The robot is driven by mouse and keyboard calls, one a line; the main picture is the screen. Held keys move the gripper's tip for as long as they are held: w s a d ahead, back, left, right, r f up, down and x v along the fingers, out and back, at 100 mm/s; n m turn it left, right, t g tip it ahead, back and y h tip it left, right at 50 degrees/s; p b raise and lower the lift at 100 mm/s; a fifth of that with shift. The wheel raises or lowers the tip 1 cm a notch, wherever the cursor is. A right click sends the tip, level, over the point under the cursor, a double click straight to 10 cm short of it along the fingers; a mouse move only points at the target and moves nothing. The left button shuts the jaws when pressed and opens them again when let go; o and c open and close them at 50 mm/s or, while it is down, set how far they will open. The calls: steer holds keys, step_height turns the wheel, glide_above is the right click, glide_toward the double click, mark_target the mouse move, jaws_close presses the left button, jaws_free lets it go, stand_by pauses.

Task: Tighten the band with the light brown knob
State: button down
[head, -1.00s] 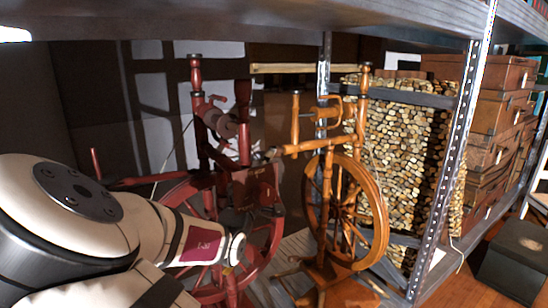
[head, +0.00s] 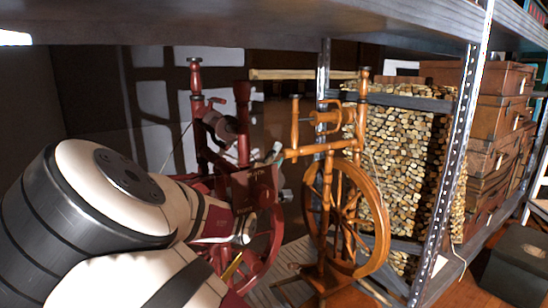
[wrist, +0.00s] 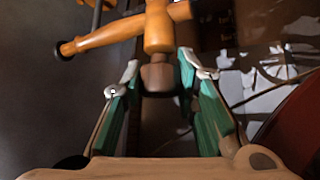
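The light brown spinning wheel (head: 378,215) stands upright right of centre in the head view. Its sloping bar's left end is by my gripper (head: 274,155), which is small and partly hidden there. In the wrist view my gripper (wrist: 160,75) has its two green-padded fingers apart. A brown rounded knob (wrist: 157,77) lies between the fingertips, at the near end of a light brown turned post (wrist: 157,28). The knob looks darker than the post. I cannot tell whether the pads touch it. The drive band is not clear in either view.
A dark red spinning wheel (head: 197,100) stands close on the left, partly behind my arm. A metal shelf post (head: 455,150) rises on the right, with a shelf overhead. Stacked wood (head: 405,135) and brown cases (head: 497,125) stand behind.

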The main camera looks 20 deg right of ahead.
steer(key=shift+f+m+h+b, duration=0.15)
steer(key=shift+m+h+b, duration=0.5)
steer(key=shift+m, duration=0.15)
steer(key=shift+m+h+b, duration=0.45)
steer(key=shift+m+h, duration=0.3)
steer(key=shift+m, duration=0.25)
steer(key=c, duration=1.2)
jaws_free()
steer(key=shift+c, duration=0.2)
steer(key=v, duration=1.2)
steer(key=shift+d, duration=0.1)
